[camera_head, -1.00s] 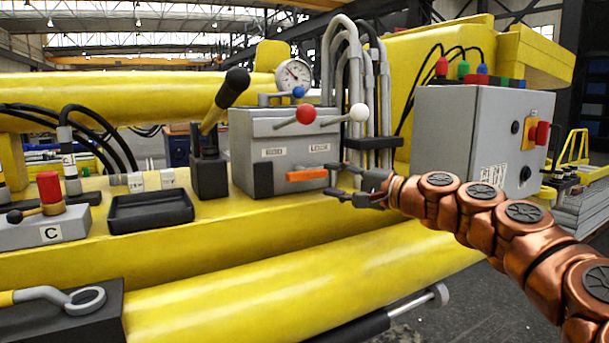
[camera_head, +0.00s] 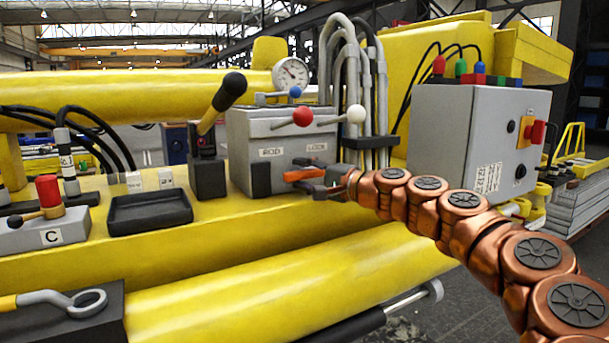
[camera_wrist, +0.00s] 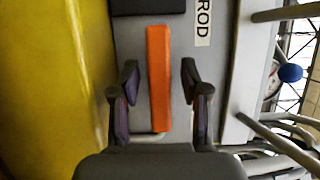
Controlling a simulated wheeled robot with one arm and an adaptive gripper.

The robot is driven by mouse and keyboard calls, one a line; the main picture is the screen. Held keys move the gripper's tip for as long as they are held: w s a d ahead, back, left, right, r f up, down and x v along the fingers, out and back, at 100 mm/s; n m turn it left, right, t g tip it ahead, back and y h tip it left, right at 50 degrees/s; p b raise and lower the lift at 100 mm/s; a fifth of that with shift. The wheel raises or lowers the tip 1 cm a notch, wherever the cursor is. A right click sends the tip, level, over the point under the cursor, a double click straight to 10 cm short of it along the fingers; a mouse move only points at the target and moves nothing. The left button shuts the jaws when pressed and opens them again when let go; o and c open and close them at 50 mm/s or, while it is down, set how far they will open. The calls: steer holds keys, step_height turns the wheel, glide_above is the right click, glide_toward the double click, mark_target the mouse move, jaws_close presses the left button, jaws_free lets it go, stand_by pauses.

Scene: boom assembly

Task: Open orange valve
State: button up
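The orange valve handle (camera_head: 303,174) is a flat bar on the front of the grey valve box (camera_head: 238,142), below the ROD and LOCK labels. In the wrist view the orange handle (camera_wrist: 159,75) lies between the two dark fingers of my gripper (camera_wrist: 158,85), with a gap on each side. In the head view my gripper (camera_head: 312,178) is at the box front, around the handle's right part, and hides some of it. The fingers are open. Whether the fingers are deep enough to enclose the handle is hard to tell.
Red (camera_head: 303,116), white (camera_head: 356,114) and blue (camera_head: 295,92) ball levers stick out above the box. Grey hoses (camera_head: 336,80) rise behind it. A black lever with yellow shaft (camera_head: 228,95) stands left. A grey control cabinet (camera_head: 465,140) stands right of my gripper.

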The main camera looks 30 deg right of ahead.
jaws_close()
